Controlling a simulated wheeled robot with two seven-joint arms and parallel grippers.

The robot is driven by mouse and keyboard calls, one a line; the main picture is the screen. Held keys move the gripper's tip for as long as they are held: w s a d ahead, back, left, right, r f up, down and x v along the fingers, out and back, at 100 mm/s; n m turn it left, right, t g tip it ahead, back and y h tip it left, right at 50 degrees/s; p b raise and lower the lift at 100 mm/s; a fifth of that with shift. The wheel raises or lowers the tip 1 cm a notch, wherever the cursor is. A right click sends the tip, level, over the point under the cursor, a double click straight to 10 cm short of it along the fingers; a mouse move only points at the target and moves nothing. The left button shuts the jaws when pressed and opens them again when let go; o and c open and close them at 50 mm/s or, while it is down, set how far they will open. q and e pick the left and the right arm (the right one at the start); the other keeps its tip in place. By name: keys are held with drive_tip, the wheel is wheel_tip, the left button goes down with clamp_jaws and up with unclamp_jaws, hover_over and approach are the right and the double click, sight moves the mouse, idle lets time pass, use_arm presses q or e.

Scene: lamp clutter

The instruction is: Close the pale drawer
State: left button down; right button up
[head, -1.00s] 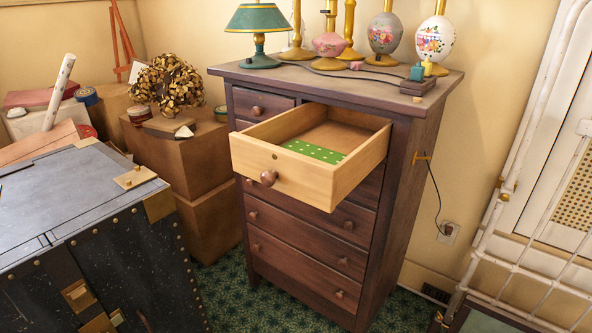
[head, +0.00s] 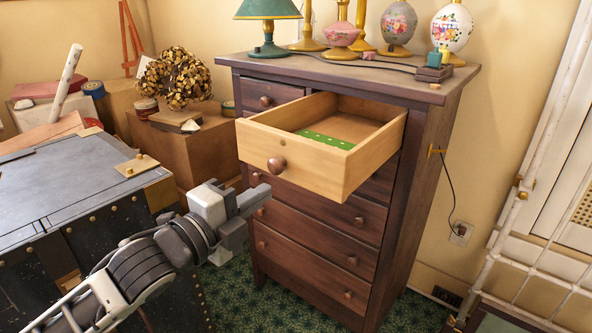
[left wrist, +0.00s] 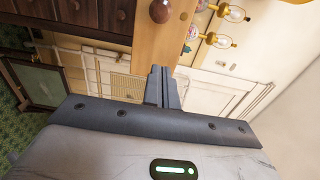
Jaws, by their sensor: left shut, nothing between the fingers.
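The pale drawer (head: 300,156) is pulled well out of the upper right of the dark wooden chest. It has a round brown knob (head: 277,165) on its front, and green dotted cloth (head: 326,140) lies inside. My left gripper (head: 262,196) is shut and empty, in front of the chest, just below and left of the drawer front in the head view. In the left wrist view the shut fingers (left wrist: 161,85) point towards the pale drawer front (left wrist: 158,50), with the knob (left wrist: 160,11) at the top. I cannot tell any contact. My right gripper is not in view.
The dark chest (head: 320,236) carries a green lamp (head: 268,22), several ornate lamp bases and a cable on top. A dark trunk (head: 80,200) stands at left, boxes (head: 200,155) behind it. A white metal frame (head: 515,205) is at right.

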sight(306, 165)
use_arm(q)
drive_tip(key=p+x, duration=0.1)
drive_tip(key=x, duration=0.8)
drive_tip(key=shift+w+d+r, duration=0.1)
drive_tip(key=shift+w+d, duration=0.05)
drive_tip(key=shift+w+d+p, duration=0.2)
drive_tip(key=shift+w+p, duration=0.1)
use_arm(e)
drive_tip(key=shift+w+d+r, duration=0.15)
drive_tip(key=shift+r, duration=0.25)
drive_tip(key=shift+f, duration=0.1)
